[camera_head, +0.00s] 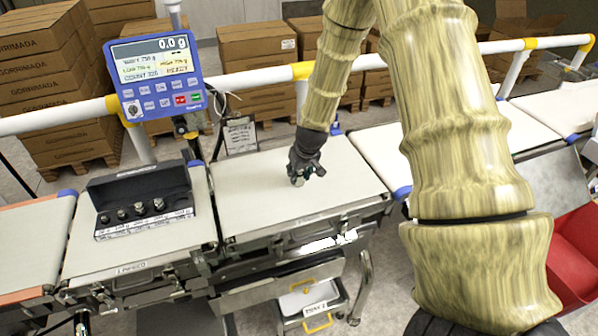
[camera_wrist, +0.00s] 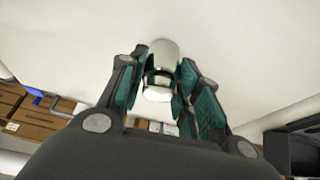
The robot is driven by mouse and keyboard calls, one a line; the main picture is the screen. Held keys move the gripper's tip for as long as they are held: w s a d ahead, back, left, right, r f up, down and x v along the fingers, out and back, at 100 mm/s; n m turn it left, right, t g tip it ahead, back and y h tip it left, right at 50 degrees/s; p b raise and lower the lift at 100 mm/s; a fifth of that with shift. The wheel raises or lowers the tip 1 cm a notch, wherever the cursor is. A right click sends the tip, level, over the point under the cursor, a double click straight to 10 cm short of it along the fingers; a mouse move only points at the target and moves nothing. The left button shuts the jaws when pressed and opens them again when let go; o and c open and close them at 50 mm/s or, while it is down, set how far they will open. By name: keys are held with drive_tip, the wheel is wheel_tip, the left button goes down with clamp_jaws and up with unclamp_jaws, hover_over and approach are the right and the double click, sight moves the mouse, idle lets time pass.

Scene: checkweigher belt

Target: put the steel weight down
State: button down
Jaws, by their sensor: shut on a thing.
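The steel weight (camera_wrist: 162,58) is a shiny cylinder between the green-padded fingers of my gripper (camera_wrist: 160,88) in the wrist view. In the head view my gripper (camera_head: 305,172) points down over the pale weighing belt (camera_head: 245,195), near its middle. The weight (camera_head: 298,182) shows small below the fingertips there. It is at or just above the belt surface; I cannot tell whether it touches. The fingers hide part of it.
An open black case (camera_head: 140,200) with several weights stands on the belt section to the left. The blue scale display (camera_head: 155,75) reads 0.0 g. A white guard rail (camera_head: 250,80) runs behind. The belt around my gripper is clear. A red bin (camera_head: 575,255) is at right.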

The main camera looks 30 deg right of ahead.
drive_tip(key=shift+f, duration=0.1)
drive_tip(key=c, duration=1)
unclamp_jaws()
drive_tip(key=shift+c, duration=0.2)
drive_tip(key=b+v, duration=0.2)
drive_tip(key=v, duration=1)
drive_tip(key=shift+s, duration=0.1)
